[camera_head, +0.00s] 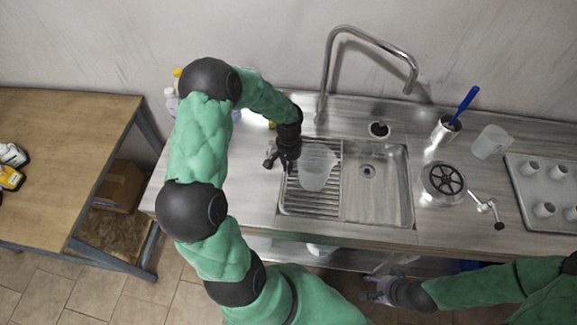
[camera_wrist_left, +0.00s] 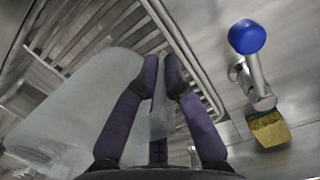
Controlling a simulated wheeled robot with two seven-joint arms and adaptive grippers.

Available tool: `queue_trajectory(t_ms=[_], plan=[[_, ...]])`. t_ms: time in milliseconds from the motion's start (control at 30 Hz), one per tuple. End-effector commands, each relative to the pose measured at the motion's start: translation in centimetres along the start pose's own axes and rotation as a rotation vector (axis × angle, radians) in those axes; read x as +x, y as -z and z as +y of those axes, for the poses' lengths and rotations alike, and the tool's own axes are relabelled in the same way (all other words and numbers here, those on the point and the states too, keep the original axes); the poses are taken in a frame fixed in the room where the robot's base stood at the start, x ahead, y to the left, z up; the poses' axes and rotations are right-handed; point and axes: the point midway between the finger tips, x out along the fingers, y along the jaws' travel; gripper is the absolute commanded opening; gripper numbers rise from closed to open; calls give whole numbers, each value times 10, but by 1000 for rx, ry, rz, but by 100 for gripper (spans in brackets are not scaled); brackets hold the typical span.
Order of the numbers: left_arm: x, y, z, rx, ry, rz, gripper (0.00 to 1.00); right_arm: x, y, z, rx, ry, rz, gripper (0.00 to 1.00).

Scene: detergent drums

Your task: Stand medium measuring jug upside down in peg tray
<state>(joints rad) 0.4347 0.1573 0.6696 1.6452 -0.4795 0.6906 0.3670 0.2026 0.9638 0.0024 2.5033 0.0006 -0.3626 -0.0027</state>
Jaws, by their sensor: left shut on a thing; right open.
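A translucent measuring jug (camera_head: 315,168) is over the ribbed drainer on the left side of the sink. My left gripper (camera_head: 283,159) is at its left side, shut on it; in the left wrist view the dark fingers (camera_wrist_left: 164,75) pinch a thin part, which looks like the handle, beside the jug body (camera_wrist_left: 78,108). I cannot tell whether the jug touches the drainer. The pale peg tray (camera_head: 530,205), with several short thick pegs, lies at the right end of the counter. My right gripper (camera_head: 376,291) is open and empty, low in front of the counter.
Another translucent jug (camera_head: 491,142) stands near the tray. The tall faucet (camera_head: 326,75) arches behind the sink. A yellow sponge (camera_wrist_left: 268,130) shows in the wrist view.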

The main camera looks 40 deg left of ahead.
Motion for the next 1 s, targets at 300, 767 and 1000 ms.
queue_trajectory(t_ms=[300,767,1000], plan=[[3,0,0,0,0,-1,35,3,0,1,0,0,0,46],[-6,0,0,0,1,2,35,-1,0,0,0,0,0,46],[-51,0,0,1,1,3,35,-5,0,-2,0,0,0,46]])
